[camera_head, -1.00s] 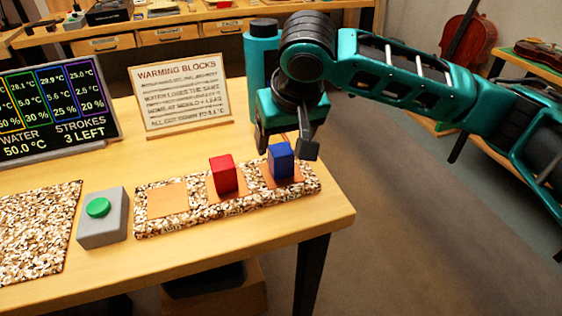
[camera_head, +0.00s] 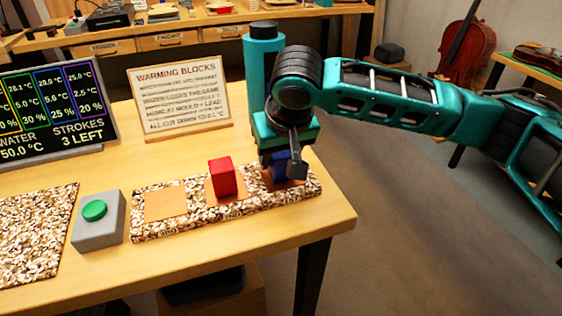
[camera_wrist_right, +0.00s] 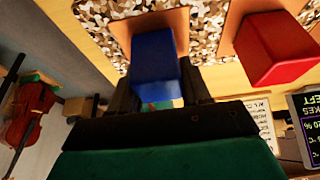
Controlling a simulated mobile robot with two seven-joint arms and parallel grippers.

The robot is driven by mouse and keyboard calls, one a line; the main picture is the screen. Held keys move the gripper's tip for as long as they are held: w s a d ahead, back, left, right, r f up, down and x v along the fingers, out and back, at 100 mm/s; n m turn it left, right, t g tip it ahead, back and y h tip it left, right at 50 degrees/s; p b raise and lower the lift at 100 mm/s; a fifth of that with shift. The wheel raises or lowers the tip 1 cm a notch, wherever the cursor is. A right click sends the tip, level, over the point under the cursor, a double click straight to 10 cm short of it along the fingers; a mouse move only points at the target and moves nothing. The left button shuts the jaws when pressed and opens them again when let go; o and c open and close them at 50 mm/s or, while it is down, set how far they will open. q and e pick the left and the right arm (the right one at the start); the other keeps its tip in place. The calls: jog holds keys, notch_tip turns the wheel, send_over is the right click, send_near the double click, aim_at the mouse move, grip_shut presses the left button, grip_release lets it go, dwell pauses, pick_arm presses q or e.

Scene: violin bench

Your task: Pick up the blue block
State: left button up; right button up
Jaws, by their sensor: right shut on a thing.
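My left gripper is not in view.
A red block (camera_head: 222,178) stands on the middle pad, close left of the blue one; it also shows in the wrist view (camera_wrist_right: 277,47). The speckled strip (camera_head: 180,226) has an empty left pad. A grey box with a green button (camera_head: 95,211), a sign (camera_head: 180,95) and a screen (camera_head: 50,110) stand nearby.

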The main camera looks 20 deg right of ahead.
jog(key=c, duration=0.3)
jog(key=shift+c, duration=0.2)
